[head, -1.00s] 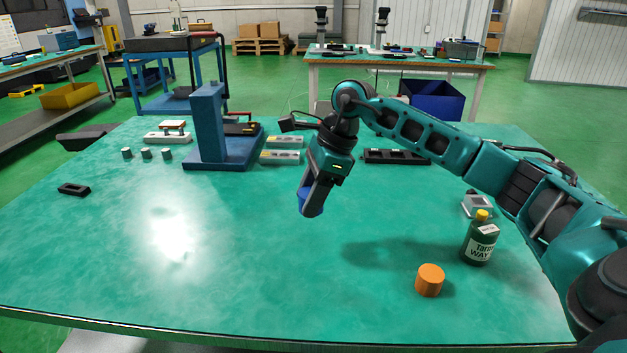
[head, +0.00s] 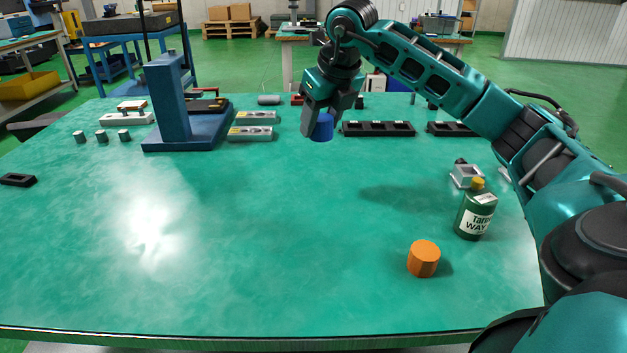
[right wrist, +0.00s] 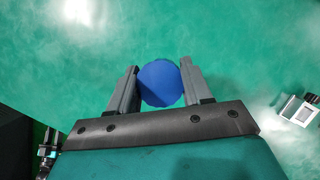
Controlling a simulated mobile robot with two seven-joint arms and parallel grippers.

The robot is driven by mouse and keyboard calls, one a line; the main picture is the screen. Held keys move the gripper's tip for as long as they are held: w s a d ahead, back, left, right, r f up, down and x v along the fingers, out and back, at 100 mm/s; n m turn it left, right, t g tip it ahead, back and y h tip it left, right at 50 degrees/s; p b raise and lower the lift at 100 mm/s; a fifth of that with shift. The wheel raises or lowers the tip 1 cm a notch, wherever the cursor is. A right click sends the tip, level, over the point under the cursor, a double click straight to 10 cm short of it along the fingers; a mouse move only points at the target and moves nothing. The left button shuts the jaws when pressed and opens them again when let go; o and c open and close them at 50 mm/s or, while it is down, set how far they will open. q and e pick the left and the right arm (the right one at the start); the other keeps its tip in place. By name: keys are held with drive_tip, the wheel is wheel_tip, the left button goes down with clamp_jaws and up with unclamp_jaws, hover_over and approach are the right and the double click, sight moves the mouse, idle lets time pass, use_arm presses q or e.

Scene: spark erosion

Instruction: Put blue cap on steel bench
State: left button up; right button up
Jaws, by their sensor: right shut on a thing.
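The blue cap (head: 322,128) is between the fingers of my right gripper (head: 318,122), which is shut on it. The right wrist view shows the cap (right wrist: 161,83) as a round blue shape with a grey finger on each side. The gripper points down and holds the cap above the far half of the green-topped table (head: 260,220); a shadow falls on the table to its right. I cannot tell for sure which surface is the steel bench. My left gripper is not in view.
An orange cylinder (head: 424,258) and a dark green bottle (head: 475,212) stand at the right. A blue stand (head: 176,115) is left of the gripper. Black holders (head: 378,129) lie to its right.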

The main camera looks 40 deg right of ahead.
drive_tip(key=b, duration=0.2)
hover_over(316, 191)
drive_tip(key=s, duration=0.2)
drive_tip(key=f, duration=0.8)
drive_tip(key=shift+w+f, duration=0.25)
wheel_tip(316, 191, down, 5)
drive_tip(key=shift+f+b, duration=0.1)
drive_tip(key=shift+b, duration=0.4)
drive_tip(key=shift+f, duration=0.15)
drive_tip(key=o, duration=0.7)
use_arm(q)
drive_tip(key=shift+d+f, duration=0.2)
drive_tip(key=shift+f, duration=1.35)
use_arm(e)
drive_tip(key=o, duration=0.3)
drive_tip(key=shift+a, duration=0.1)
drive_tip(key=shift+o, duration=0.2)
drive_tip(key=shift+r, duration=0.55)
use_arm(q)
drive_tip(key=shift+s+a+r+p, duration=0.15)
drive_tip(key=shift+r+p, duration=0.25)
drive_tip(key=shift+p, duration=0.25)
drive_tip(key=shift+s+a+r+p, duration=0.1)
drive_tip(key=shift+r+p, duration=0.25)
drive_tip(key=shift+p, duration=0.25)
use_arm(e)
drive_tip(key=v, duration=1.1)
drive_tip(key=shift+s, duration=0.2)
drive_tip(key=shift+r, duration=0.1)
